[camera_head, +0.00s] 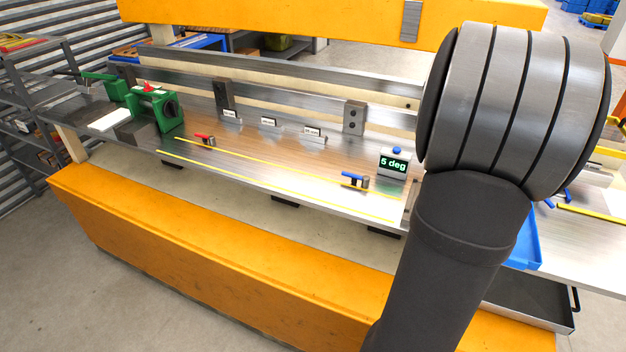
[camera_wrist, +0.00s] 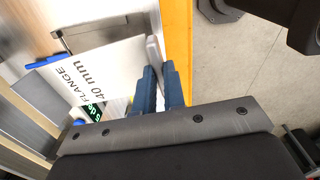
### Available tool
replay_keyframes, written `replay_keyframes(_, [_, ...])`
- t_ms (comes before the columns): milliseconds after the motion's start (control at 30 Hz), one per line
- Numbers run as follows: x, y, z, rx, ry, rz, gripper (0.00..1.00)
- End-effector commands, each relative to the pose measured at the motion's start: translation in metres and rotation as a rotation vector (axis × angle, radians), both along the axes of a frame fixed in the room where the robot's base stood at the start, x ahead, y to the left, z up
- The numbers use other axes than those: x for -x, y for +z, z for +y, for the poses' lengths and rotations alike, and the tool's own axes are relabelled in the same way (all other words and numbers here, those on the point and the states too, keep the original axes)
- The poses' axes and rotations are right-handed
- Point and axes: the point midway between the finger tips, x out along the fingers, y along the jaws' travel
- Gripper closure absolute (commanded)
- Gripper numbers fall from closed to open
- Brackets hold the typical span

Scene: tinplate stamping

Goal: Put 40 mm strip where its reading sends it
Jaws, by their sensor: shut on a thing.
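In the wrist view, my gripper (camera_wrist: 161,75) has blue fingers and is shut on a pale strip (camera_wrist: 118,55). The strip's face is printed "40 mm" and "FLANGE", and it reaches left from the fingers. A grey upright edge shows beside the fingertips. In the head view my gripper and the strip are hidden behind my own arm. A small display box (camera_head: 393,163) on the bench reads "5 deg" in green. In the wrist view its lit screen (camera_wrist: 96,111) shows partly behind the strip.
The steel bench (camera_head: 290,170) carries yellow lines, a red-handled piece (camera_head: 205,140) and a blue-handled piece (camera_head: 354,180). Small label cards (camera_head: 268,121) stand at the back. Green machines (camera_head: 152,107) stand left. A blue tray (camera_head: 528,240) and grey tray (camera_head: 530,300) are right, partly behind my arm.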

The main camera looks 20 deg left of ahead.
Motion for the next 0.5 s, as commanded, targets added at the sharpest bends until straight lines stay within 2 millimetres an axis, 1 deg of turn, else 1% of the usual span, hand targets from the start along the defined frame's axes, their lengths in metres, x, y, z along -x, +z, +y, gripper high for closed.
replay_keyframes(33, [-0.006,-0.001,0.023,0.0,0.034,0.001,1.0])
replay_keyframes(167, [-0.015,-0.002,0.076,0.0,0.1,0.0,1.0])
replay_keyframes(200, [-0.017,-0.003,0.092,0.0,0.121,-0.001,1.0])
replay_keyframes(267, [-0.019,-0.004,0.117,0.0,0.149,0.0,1.0])
replay_keyframes(300, [-0.019,-0.004,0.132,0.0,0.168,-0.001,1.0])
replay_keyframes(400, [-0.018,-0.005,0.168,0.0,0.21,-0.001,1.0])
replay_keyframes(500, [-0.015,-0.007,0.196,0.0,0.242,-0.001,1.0])
